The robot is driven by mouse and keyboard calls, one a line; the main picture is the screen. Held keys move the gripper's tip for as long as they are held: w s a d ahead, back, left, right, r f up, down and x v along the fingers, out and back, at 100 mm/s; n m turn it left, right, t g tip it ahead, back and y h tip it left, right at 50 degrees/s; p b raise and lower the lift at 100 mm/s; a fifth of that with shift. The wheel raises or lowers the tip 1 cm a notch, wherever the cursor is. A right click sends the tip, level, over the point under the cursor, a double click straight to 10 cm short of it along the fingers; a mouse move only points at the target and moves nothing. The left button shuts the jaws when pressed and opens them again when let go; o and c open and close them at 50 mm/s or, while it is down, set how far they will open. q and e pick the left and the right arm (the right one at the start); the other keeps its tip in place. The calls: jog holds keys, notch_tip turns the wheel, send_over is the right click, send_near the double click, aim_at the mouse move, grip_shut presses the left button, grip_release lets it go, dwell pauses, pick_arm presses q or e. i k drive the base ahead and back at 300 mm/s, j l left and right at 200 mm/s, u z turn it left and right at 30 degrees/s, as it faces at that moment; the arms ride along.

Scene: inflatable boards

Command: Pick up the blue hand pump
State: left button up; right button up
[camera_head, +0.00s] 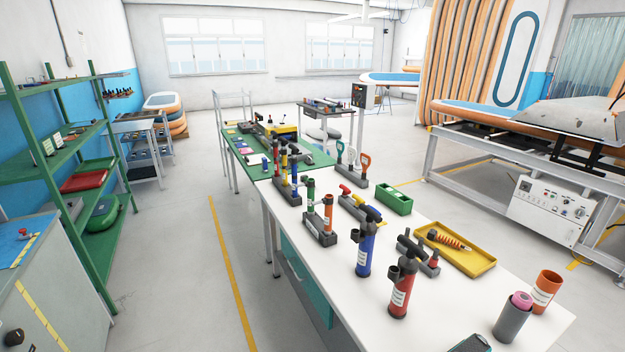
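A blue hand pump (366,250) with a dark handle and a white label stands upright near the middle of the white table (450,310). A red hand pump (400,290) stands close in front of it, to the right. Neither of my grippers shows in the head view.
Dark racks (320,232) with orange and green pumps stand left of the blue pump. A yellow tray (470,262) with a spring-like part, a green box (394,201), an orange cup (544,288) and a grey cup (512,320) stand to the right. A green shelf (85,180) is far left.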

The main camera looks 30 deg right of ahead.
aim_at(365, 236)
jog(key=i+j+z, duration=0.2)
jog(key=i+z, duration=0.25)
jog(key=i+j+z, duration=0.3)
jog(key=z, duration=0.2)
jog(key=i+j+z, duration=0.3)
jog(key=j+z, duration=0.15)
jog(key=i+j+z, duration=0.2)
jog(key=j+z, duration=0.25)
